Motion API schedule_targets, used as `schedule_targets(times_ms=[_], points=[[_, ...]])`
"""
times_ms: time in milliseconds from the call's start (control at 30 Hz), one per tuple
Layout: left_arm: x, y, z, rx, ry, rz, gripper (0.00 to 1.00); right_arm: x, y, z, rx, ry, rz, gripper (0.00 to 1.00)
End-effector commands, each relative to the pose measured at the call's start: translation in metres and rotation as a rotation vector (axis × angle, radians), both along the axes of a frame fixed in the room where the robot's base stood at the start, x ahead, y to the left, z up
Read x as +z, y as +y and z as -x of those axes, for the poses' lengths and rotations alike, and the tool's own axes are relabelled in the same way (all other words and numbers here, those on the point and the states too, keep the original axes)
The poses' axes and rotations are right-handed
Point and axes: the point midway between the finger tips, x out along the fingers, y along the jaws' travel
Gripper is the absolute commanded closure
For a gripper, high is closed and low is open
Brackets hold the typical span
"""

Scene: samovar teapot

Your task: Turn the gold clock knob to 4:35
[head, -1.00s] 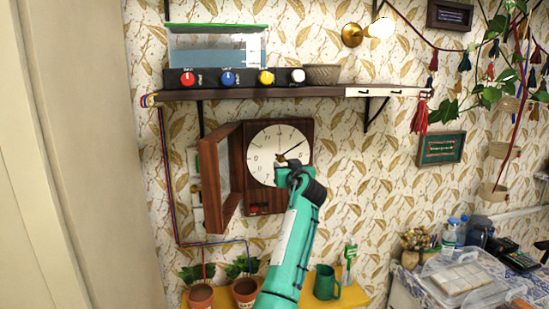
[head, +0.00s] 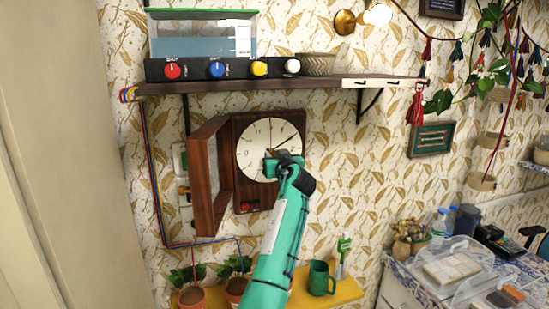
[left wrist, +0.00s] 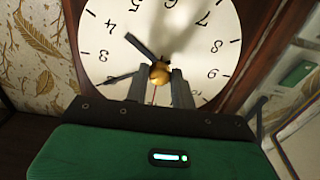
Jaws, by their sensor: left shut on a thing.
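The wall clock (head: 258,128) has a white round face in a dark wooden case, with its door swung open to the left. The gold clock knob (left wrist: 160,72) sits at the centre of the face. My left gripper (head: 272,160) is at the face's centre. In the left wrist view its two dark fingers (left wrist: 159,82) are on either side of the knob, shut on it. That view shows the face roughly upside down. One dark hand (left wrist: 138,46) points up-left from the knob, another (left wrist: 118,77) points left. A thin red hand shows between the fingers. My right gripper is out of view.
The open clock door (head: 207,180) stands out left of the face, close to my left gripper. A shelf (head: 320,82) with several coloured knobs and a tank runs above. Potted plants and a green mug (head: 320,278) stand below on a yellow shelf.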

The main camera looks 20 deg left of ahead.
Motion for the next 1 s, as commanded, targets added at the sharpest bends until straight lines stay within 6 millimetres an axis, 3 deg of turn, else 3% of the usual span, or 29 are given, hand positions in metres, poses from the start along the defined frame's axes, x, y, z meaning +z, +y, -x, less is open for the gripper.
schedule_targets(times_ms=[467, 1000], points=[[0.0, 0.001, 0.0, 0.0, 0.058, -0.088, 0.98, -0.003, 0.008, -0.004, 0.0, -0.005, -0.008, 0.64], [0.002, 0.002, 0.001, 0.002, 0.326, -0.486, 0.98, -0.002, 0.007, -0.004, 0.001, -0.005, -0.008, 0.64]])
